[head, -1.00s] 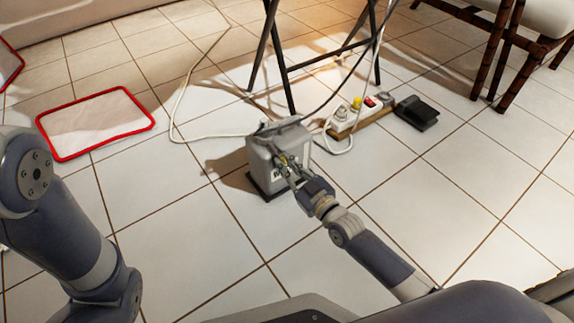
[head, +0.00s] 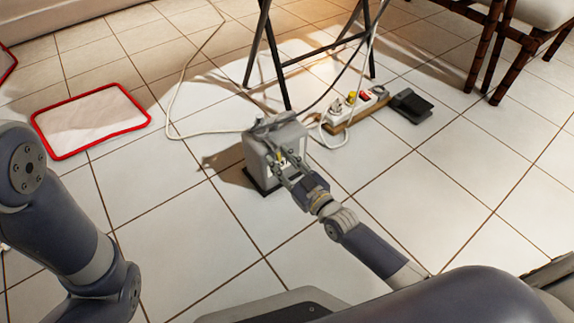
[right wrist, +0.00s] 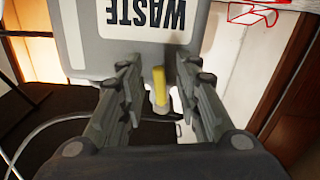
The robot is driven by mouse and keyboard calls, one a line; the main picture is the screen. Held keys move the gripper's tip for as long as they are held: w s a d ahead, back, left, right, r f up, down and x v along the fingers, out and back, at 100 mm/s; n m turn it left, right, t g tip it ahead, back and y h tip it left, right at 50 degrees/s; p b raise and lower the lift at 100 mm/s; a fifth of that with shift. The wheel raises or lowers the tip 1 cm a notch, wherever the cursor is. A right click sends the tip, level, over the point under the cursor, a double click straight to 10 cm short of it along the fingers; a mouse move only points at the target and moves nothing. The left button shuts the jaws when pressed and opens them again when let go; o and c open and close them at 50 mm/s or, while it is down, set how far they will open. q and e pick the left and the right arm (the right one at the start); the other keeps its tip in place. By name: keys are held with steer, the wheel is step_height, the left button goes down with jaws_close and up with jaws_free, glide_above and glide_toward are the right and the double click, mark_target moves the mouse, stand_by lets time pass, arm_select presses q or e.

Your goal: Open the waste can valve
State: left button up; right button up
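The grey waste can (head: 258,153) stands on a dark base on the tiled floor, near the middle of the head view. In the right wrist view the can (right wrist: 85,35) fills the top, with its "WASTE" label (right wrist: 146,14) upside down. The yellow valve (right wrist: 159,88) sticks out below the label. My right gripper (right wrist: 158,78) is open, with one finger on each side of the valve and gaps visible between. In the head view the right gripper (head: 281,170) is at the can's near side. My left arm shows at the left, but its gripper is out of view.
A power strip (head: 357,110) and a black foot pedal (head: 411,106) lie right of the can. A white cable (head: 172,110) runs behind it, near a folding stand's legs (head: 273,55). A red-edged mat (head: 90,120) lies left.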

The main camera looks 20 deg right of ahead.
steer(key=v, duration=1.2)
